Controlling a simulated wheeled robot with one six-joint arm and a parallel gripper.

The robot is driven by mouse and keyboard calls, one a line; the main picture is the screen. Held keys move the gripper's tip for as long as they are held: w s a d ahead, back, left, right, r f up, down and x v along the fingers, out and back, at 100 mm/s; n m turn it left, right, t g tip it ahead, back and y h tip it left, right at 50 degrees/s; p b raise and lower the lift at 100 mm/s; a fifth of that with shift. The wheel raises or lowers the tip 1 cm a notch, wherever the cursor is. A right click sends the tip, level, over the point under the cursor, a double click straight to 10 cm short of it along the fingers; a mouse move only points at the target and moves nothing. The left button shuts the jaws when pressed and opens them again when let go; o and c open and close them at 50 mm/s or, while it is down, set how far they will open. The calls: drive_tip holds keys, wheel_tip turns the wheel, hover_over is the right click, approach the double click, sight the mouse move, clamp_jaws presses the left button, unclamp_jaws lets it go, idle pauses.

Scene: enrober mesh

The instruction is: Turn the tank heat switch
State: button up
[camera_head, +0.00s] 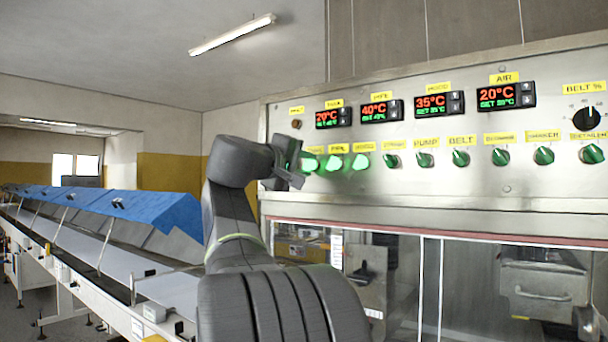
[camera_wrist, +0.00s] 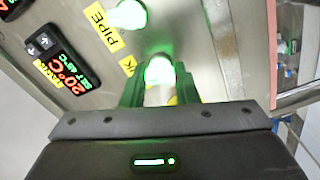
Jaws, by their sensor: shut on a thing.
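The tank heat switch (camera_wrist: 159,72) is a knob glowing green in the wrist view. Its yellow label is mostly covered, with only a "K" readable. My gripper (camera_wrist: 159,86) has one green finger on each side of the knob and is shut on it. In the head view my gripper (camera_head: 292,166) is at the left end of the panel's switch row and hides part of it. The tank display (camera_wrist: 70,68) reads 20°C with a set value of about 45°C. It also shows in the head view (camera_head: 333,117).
The lit pipe switch (camera_wrist: 128,14) is close beside the held knob. More green switches (camera_head: 425,159) run right along the steel panel (camera_head: 560,62). A conveyor with blue covers (camera_head: 140,208) stands at left. Glass doors are below the panel.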

drive_tip(key=shift+f+m+b, duration=0.15)
drive_tip(key=shift+m+b, duration=0.3)
drive_tip(key=shift+m, duration=0.35)
drive_tip(key=o, duration=1)
drive_tip(key=shift+s, duration=0.1)
drive_tip(key=b+v, duration=0.1)
drive_tip(key=v, duration=1.2)
drive_tip(key=shift+s+a+b, duration=0.25)
drive_tip(key=shift+b, duration=0.15)
